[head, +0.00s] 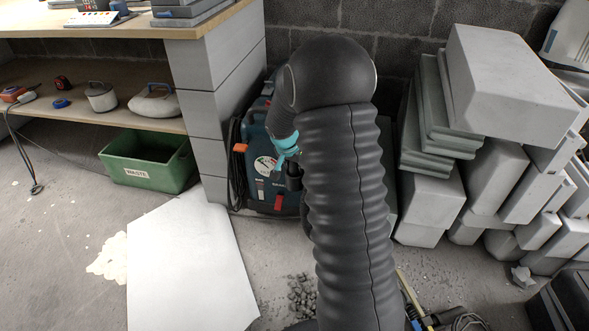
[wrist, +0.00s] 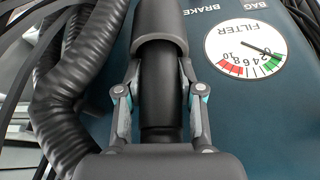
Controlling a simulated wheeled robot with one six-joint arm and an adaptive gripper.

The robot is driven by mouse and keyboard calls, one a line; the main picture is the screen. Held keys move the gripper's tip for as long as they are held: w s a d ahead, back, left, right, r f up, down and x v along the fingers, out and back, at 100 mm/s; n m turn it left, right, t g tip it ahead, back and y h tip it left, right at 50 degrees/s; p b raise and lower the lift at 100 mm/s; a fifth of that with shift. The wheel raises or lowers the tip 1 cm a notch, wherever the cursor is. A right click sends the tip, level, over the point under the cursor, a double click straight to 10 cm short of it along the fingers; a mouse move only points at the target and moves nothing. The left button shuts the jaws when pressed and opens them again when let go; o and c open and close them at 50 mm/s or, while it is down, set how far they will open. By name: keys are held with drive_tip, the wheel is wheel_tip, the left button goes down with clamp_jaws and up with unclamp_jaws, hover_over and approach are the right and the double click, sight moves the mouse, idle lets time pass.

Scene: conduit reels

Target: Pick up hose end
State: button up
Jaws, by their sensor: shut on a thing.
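The hose end (wrist: 161,100) is a smooth black tube with a wider dark grey collar, in the middle of the wrist view. My gripper (wrist: 160,72) is shut on it, one finger on each side. In the head view my gripper (head: 284,150) is small, with turquoise parts, in front of the dark teal machine (head: 262,205). My dark arm hides much of the machine and the hose end's surroundings. The machine's panel (wrist: 232,120) lies behind the hose end in the wrist view, with a round filter gauge (wrist: 245,50). Black ribbed hose (wrist: 62,110) runs at the left.
A grey-sided workbench (head: 195,110) with a shelf stands left of the machine, a green waste bin (head: 125,172) under it. Stacked grey blocks (head: 500,90) fill the right. A white sheet (head: 185,270) lies on the floor in front. Open concrete floor shows at the left.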

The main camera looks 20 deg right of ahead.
wheel_tip(320, 180, up, 36)
drive_tip(key=p, duration=1)
idle(1.2)
idle(0.3)
